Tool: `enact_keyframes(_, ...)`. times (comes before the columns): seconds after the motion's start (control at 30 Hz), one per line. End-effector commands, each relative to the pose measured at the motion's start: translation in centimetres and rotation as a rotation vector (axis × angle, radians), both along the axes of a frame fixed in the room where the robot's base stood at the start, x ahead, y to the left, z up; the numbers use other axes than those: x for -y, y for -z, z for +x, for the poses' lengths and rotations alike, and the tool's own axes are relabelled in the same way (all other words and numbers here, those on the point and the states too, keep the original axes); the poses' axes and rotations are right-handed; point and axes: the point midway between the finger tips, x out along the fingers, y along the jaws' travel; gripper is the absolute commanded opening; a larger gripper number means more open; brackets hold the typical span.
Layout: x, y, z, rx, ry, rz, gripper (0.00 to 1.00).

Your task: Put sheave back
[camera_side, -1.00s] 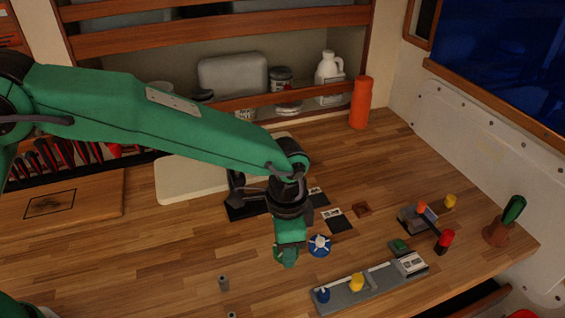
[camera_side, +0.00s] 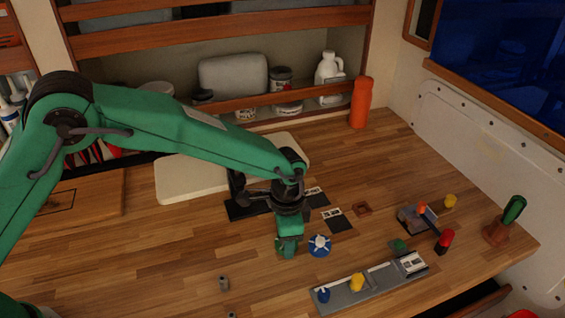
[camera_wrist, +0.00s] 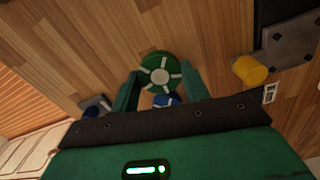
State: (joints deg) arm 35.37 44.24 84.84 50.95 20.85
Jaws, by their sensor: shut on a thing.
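A green sheave (camera_wrist: 160,71) with white spokes sits between the tips of my gripper (camera_wrist: 159,76) in the wrist view, and the fingers are shut on it. In the side view my gripper (camera_side: 288,250) points down low over the bench; there the green sheave cannot be told apart from the green fingers. A blue wheel (camera_side: 320,245) with white spokes lies on the bench just right of my gripper. It also shows in the wrist view (camera_wrist: 166,100), partly hidden by my gripper's body.
A grey rail (camera_side: 378,284) with a blue knob (camera_side: 322,294) and a yellow knob (camera_side: 357,283) lies front right. Dark pads with pale labels (camera_side: 341,221) lie behind the blue wheel. A small grey cylinder (camera_side: 223,283) stands front left.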

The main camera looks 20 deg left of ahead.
Motion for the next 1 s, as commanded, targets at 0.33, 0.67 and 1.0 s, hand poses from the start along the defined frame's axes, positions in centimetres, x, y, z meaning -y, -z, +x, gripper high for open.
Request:
enact_keyframes(0.33, 0.0, 1.4, 0.0, 0.001, 0.000, -0.001, 0.18)
enact_keyframes(0.67, 0.0, 1.8, 0.0, 0.000, 0.000, 0.000, 0.51)
enact_keyframes(1.0, 0.0, 1.8, 0.0, 0.000, 0.000, 0.000, 0.67)
